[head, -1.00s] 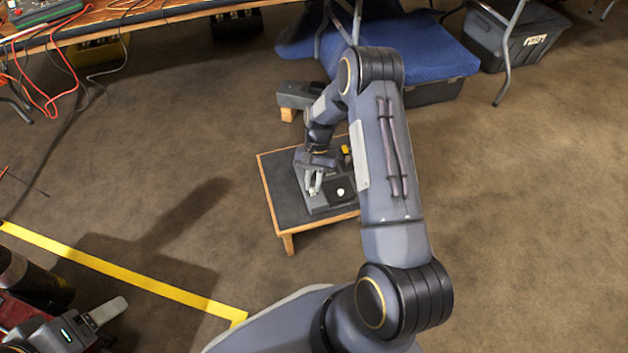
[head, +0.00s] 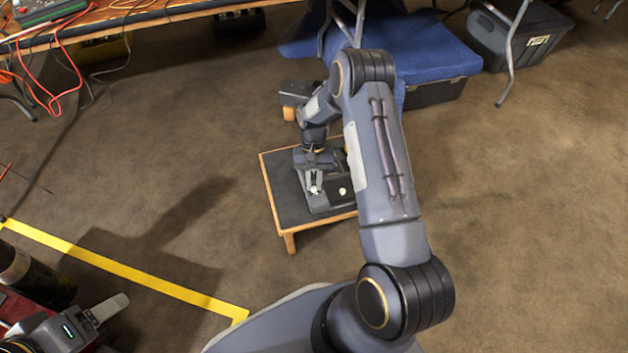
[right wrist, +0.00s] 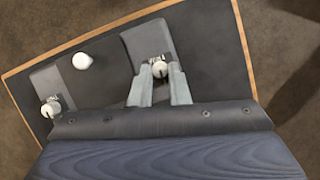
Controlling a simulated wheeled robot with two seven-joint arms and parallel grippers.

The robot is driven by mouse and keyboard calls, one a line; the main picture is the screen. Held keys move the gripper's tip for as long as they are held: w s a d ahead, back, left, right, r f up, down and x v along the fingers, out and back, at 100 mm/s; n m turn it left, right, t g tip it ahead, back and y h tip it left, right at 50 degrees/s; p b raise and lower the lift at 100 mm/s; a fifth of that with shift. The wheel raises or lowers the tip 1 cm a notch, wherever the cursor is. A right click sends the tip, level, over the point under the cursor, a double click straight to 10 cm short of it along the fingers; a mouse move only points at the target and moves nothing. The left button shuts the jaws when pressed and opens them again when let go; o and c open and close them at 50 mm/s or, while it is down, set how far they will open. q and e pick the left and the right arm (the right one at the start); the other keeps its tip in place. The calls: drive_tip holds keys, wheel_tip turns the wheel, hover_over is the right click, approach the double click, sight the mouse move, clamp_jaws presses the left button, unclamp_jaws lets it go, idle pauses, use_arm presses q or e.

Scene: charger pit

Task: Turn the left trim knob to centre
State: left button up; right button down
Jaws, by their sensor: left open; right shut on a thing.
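A grey control unit (head: 330,204) lies on a low wooden-edged stand with a dark top (head: 283,190). Its left trim knob (right wrist: 160,70) is small and white, on a pale dial. My right gripper (head: 314,186) is shut on this knob; in the right wrist view its two fingers (right wrist: 160,77) stand on either side of it. The dial's marks are too small to read. A second white knob (right wrist: 50,107) on a dial shows at the unit's other end. A round white cap (right wrist: 82,61) stands between them. My left gripper (head: 112,308) is open and empty at the lower left, far from the unit.
A grey box-like thing (head: 296,92) stands behind the stand. A blue cushion (head: 440,55) and a dark lidded bin (head: 515,40) are further back. A table with cables (head: 100,25) is at the upper left. Yellow tape (head: 120,272) crosses the open floor.

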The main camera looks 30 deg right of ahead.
drive_tip(key=c, duration=1.4)
unclamp_jaws()
drive_tip(key=shift+o, duration=0.2)
drive_tip(key=p+v, duration=0.2)
drive_tip(key=v, duration=0.6)
drive_tip(key=shift+p, duration=0.3)
drive_tip(key=s+a+r+t, duration=0.1)
drive_tip(key=s+r+t, duration=0.15)
drive_tip(key=r, duration=0.55)
drive_tip(key=s+a+r+n+t+y, duration=0.1)
drive_tip(key=s+r, duration=0.2)
drive_tip(key=r, duration=0.4)
drive_tip(key=s+a+r+t, duration=0.1)
drive_tip(key=s+r, duration=0.2)
drive_tip(key=r, duration=0.5)
drive_tip(key=s+a+r+n+t, duration=0.2)
drive_tip(key=s+a+t, duration=0.1)
drive_tip(key=s, duration=0.6)
drive_tip(key=s+a+r+n+t, duration=0.15)
drive_tip(key=s+a, duration=0.25)
drive_tip(key=s, duration=0.5)
wheel_tip(320, 180, up, 32)
drive_tip(key=p, duration=3.1)
drive_tip(key=shift+t+y+p, duration=0.3)
